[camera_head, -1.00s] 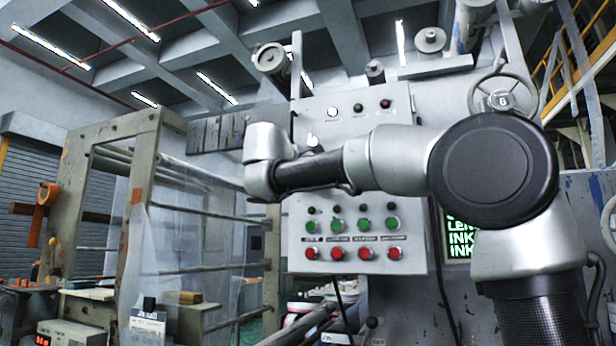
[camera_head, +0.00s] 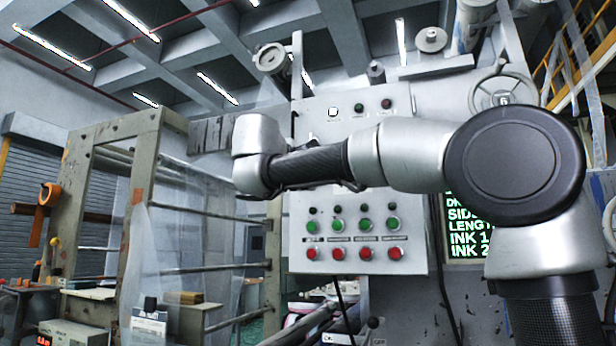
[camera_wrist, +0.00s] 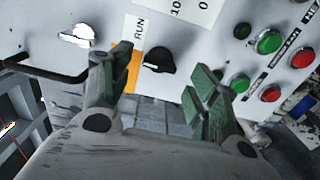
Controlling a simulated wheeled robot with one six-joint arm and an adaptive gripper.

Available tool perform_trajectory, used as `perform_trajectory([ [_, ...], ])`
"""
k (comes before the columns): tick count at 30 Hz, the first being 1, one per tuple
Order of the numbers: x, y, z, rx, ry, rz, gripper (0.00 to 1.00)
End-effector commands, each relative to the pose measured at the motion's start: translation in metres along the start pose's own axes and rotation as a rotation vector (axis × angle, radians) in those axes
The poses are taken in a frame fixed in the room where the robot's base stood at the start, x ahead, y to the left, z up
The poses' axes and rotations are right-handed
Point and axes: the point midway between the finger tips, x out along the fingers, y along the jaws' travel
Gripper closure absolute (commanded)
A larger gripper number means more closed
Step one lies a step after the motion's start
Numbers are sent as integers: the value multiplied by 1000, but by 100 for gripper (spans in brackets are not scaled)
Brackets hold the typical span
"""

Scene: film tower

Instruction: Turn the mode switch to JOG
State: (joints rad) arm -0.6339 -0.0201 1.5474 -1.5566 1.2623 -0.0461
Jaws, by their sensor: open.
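In the wrist view, a black rotary knob (camera_wrist: 158,61) sits on the light grey panel. A white label reading RUN (camera_wrist: 138,29) is beside it, with an orange strip (camera_wrist: 122,53) near the label. No JOG marking is legible. A small light mark shows on the knob's lower left side, but its exact setting is unclear. My gripper (camera_wrist: 160,72) is open, with its green-padded fingers apart. The knob appears in the gap between the fingertips; I cannot tell whether they touch it. In the head view my arm covers this part of the panel, and the gripper is hidden.
The control panel (camera_head: 355,265) carries green buttons (camera_head: 338,225) above red buttons (camera_head: 338,254), below my arm. A lit white button (camera_head: 333,111) is near its top. A black bar handle (camera_wrist: 45,72) is left of the fingers. A handwheel (camera_head: 503,98) stands at right.

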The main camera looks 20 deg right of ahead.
Motion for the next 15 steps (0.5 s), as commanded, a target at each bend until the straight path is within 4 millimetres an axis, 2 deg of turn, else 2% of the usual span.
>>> perform_trajectory([
  [1, -14, 0, -2, 0, 6, 0, 39],
  [6, -51, 0, -1, 0, 5, 0, 39],
  [10, -70, 0, -1, -1, 3, 0, 39],
  [15, -81, -1, 0, -1, 1, 0, 39],
])
